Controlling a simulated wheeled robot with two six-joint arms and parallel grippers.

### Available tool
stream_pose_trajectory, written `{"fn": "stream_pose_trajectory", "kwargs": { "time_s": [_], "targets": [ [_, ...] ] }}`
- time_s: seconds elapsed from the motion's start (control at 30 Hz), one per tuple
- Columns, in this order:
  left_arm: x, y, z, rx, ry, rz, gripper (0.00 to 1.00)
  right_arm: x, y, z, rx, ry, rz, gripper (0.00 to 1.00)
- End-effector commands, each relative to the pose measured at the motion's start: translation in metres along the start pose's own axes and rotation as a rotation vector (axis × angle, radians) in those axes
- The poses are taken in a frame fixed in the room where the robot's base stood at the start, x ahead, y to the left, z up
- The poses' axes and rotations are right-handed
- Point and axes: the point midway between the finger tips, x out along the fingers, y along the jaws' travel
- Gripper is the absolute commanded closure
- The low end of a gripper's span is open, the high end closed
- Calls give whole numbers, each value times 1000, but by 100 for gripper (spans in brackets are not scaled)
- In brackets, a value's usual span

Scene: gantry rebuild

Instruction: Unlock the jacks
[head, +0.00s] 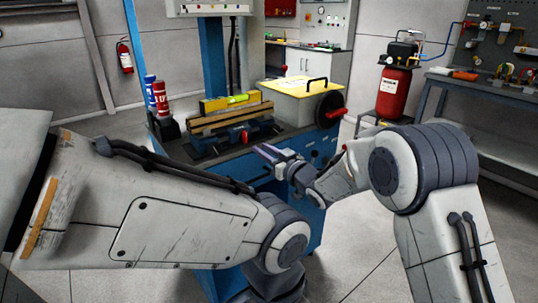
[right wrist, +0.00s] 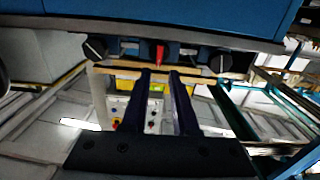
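A blue jack-like clamp assembly (head: 232,133) sits on the work table under wooden beams. A small red lever (head: 246,138) stands at its front. In the right wrist view the red lever (right wrist: 159,53) hangs between two black knobs (right wrist: 96,47) and (right wrist: 220,61). My right gripper (head: 266,153) is just in front of the table edge, below and right of the lever. In the right wrist view its fingers (right wrist: 162,75) are apart, with nothing between them, and point toward the lever without visible contact. My left arm crosses the foreground; its gripper is not visible.
A yellow level (head: 230,102) lies on the wooden beams (head: 228,117). Red and blue cans (head: 160,97) stand left. A blue column (head: 212,55) rises behind.

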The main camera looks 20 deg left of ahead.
Motion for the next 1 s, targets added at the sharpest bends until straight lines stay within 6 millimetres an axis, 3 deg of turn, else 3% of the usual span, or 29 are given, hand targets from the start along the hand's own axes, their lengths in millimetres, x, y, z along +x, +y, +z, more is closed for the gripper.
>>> {"fn": "stream_pose_trajectory", "kwargs": {
  "time_s": [0.2, 0.6, 0.77, 0.87, 1.0],
  "targets": [
    [1, 0, 0, 0, 0, 0, 50, -22, 0, 0, 1, 1, 0, 72],
    [1, 0, 0, 0, 0, 0, 50, -26, 0, -1, -1, -2, 2, 72],
    [1, 0, 0, 0, 0, 0, 50, -36, -2, -2, -5, -101, 59, 72],
    [1, 0, 0, 0, 0, 0, 50, -60, -6, 2, -1, -251, 136, 72],
    [1, 0, 0, 0, 0, 0, 50, -122, -24, 19, 31, -529, 235, 72]
  ]
}}
